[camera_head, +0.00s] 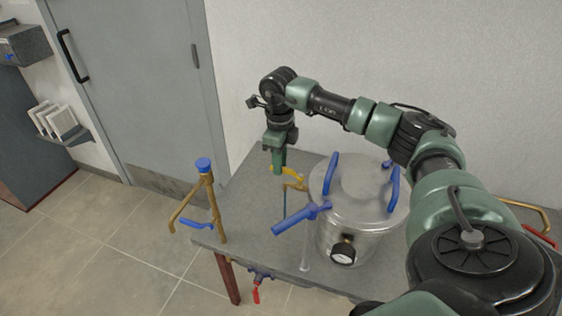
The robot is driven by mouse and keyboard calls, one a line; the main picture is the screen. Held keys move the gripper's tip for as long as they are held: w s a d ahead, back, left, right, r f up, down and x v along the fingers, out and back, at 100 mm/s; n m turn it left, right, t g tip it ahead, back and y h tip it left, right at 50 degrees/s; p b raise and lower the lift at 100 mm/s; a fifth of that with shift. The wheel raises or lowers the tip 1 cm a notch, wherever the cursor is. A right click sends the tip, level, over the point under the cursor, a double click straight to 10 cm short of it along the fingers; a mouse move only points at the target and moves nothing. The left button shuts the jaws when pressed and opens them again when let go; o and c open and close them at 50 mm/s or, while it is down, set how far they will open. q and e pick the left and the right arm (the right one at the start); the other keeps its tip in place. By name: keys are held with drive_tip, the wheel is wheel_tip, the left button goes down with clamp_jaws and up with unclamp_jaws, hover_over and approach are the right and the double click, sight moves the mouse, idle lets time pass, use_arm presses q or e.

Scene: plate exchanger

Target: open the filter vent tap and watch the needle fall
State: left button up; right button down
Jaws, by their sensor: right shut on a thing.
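The filter is a steel lidded vessel (335,222) on the grey table, with blue handles on its lid and a blue lever (295,219) at its left side. A round gauge (343,253) with a white face sits on its front; its needle is too small to read. A yellow tap handle (291,173) on a brass fitting stands at the vessel's far left. My right gripper (279,168) points down and is shut on this yellow handle, its fingertips partly hidden. My left gripper is not in view.
A brass pipe with a blue cap and blue lever (203,190) stands at the table's left corner. A red-handled tap (256,293) hangs below the table edge (275,271). Brass pipe and a red handle (540,237) show at the right. A grey door (130,85) stands behind.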

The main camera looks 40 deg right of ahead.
drive_tip(key=shift+a, duration=0.1)
idle(0.4)
drive_tip(key=c, duration=1.6)
unclamp_jaws()
wheel_tip(320, 180, up, 8)
drive_tip(key=shift+f+b, duration=0.1)
drive_tip(key=shift+b, duration=0.85)
